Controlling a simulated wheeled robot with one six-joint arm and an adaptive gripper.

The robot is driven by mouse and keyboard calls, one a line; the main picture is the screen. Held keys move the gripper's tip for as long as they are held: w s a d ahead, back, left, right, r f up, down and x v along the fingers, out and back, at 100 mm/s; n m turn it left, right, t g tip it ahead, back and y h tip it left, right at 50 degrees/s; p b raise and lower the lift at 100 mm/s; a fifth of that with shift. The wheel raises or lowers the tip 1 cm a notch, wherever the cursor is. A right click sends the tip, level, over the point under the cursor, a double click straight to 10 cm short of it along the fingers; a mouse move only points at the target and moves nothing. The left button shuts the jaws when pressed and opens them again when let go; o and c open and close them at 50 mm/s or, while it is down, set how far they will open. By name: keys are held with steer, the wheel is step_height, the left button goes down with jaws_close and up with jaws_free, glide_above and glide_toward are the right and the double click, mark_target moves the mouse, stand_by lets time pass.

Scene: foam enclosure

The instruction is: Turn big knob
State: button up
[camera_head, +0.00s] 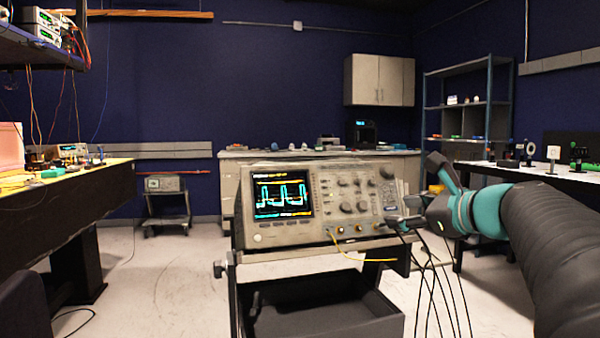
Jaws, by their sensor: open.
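An oscilloscope (330,243) stands on a cart in the middle of the view, its screen (284,194) lit with blue traces. Its front panel has several knobs. My arm reaches in from the right, with a teal wrist section. My gripper (404,205) is at the panel's right edge, below and slightly right of that knob.
Dark cables (432,262) hang below my gripper, and a yellow cable (362,259) runs along the oscilloscope's lower front. The cart (340,318) has a dark open bin below. Benches stand left (110,180) and right (545,174). Floor left of the cart is clear.

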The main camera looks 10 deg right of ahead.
mark_target(390, 168)
steer(key=w+d+r+m+t, duration=0.1)
steer(key=d+r+m+t, duration=0.2)
steer(key=d+r+m, duration=0.4)
steer(key=w+a, duration=0.1)
steer(key=w, duration=0.3)
steer(key=w+n, duration=0.1)
steer(key=w, duration=0.3)
steer(key=w+a+n+p, duration=0.1)
steer(key=w, duration=0.4)
steer(key=shift+w+a+f+h, duration=0.1)
steer(key=shift+a+f+h, duration=0.2)
steer(key=shift+f+h, duration=0.1)
jaws_close()
